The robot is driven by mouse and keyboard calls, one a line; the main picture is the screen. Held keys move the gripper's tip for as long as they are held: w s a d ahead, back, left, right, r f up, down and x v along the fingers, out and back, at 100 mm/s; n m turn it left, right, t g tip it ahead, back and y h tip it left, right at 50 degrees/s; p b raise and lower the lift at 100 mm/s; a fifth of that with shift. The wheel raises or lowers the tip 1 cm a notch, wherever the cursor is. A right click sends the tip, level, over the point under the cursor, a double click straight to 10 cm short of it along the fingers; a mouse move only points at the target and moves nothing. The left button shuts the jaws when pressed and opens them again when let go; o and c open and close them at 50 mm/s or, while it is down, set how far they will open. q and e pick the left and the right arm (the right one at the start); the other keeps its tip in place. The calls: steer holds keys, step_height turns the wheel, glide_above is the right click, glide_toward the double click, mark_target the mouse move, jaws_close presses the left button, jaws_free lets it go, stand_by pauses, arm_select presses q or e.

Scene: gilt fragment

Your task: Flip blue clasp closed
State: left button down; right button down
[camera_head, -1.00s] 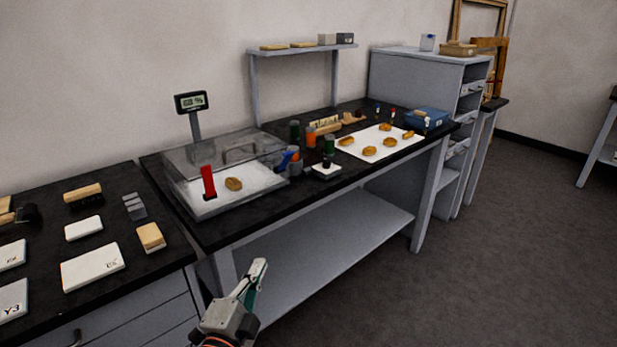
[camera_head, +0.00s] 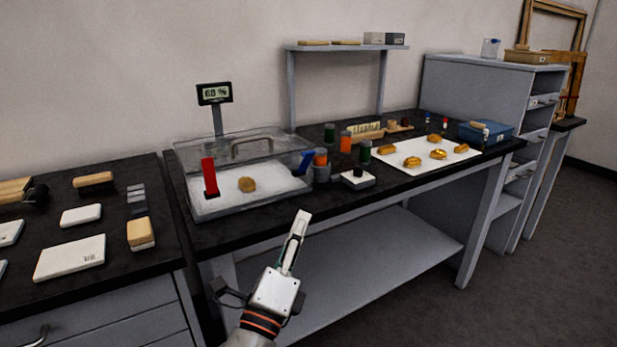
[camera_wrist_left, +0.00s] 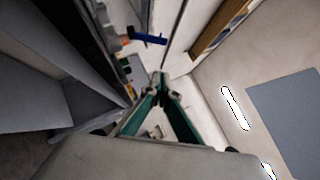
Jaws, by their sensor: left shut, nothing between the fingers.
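The blue clasp (camera_head: 304,163) stands tilted at the front right of a clear-lidded case (camera_head: 243,148) on the dark workbench. A red clasp (camera_head: 210,177) stands upright at the case's front left. The blue clasp also shows in the left wrist view (camera_wrist_left: 148,38), above the fingers. My left gripper (camera_head: 302,218) is in front of the bench edge, below and apart from the blue clasp. Its fingers are shut and empty; they also show in the left wrist view (camera_wrist_left: 159,80). My right gripper is not in view.
Orange and green jars (camera_head: 346,141) and a small white scale (camera_head: 357,179) stand just right of the blue clasp. A white sheet (camera_head: 407,160) with several golden fragments lies further right. A display (camera_head: 214,93) on a post rises behind the case.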

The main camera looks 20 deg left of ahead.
arm_select(q)
steer(key=p, duration=0.2)
glide_toward(305, 160)
steer(key=w+d+r, duration=0.1)
steer(key=w+d, duration=0.3)
steer(key=shift+w+a+r, duration=1.15)
steer(key=shift+a, duration=0.05)
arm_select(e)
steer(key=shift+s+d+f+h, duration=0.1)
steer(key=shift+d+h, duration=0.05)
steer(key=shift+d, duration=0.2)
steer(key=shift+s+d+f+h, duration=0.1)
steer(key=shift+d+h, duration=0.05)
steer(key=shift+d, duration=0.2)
arm_select(q)
steer(key=shift+p, duration=0.3)
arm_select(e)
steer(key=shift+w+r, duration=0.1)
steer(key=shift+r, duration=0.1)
